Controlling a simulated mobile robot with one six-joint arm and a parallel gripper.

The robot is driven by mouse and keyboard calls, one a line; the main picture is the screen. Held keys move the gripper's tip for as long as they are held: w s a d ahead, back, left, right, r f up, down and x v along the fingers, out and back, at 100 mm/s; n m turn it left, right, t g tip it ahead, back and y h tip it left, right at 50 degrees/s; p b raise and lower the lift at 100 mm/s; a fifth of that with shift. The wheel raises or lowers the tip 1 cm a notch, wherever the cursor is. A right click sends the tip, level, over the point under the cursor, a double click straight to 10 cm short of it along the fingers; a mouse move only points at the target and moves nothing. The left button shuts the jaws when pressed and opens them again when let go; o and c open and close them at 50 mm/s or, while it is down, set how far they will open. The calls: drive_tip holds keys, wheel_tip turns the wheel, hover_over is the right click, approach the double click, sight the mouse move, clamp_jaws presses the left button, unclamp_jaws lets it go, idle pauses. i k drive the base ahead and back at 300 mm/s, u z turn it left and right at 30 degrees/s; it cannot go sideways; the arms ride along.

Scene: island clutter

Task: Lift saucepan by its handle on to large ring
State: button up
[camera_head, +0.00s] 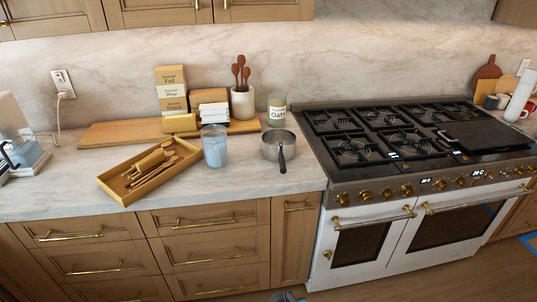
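The saucepan (272,152) is a small grey metal pan standing upright on the marble counter, just left of the range. Its dark handle (283,161) points toward the front edge of the counter. The black hob (330,165) has several gas rings under grates. The front-left ring (353,149) is the one nearest the saucepan and is bare. I cannot tell from this view which ring is the large one. My gripper is not in view.
A blue-filled glass jar (215,151) stands left of the saucepan, and an oats jar (277,112) behind it. A wooden tray (122,196) of utensils lies further left. A dark griddle (485,136) covers the hob's right side. Counter in front of the saucepan is clear.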

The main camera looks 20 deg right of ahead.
sight(271, 139)
drive_tip(key=z, duration=0.45)
drive_tip(key=k, duration=0.15)
drive_tip(key=u, duration=2.9)
drive_tip(key=k, duration=0.3)
drive_tip(key=u, duration=0.8)
drive_tip(key=k, duration=0.75)
drive_tip(key=z, duration=0.55)
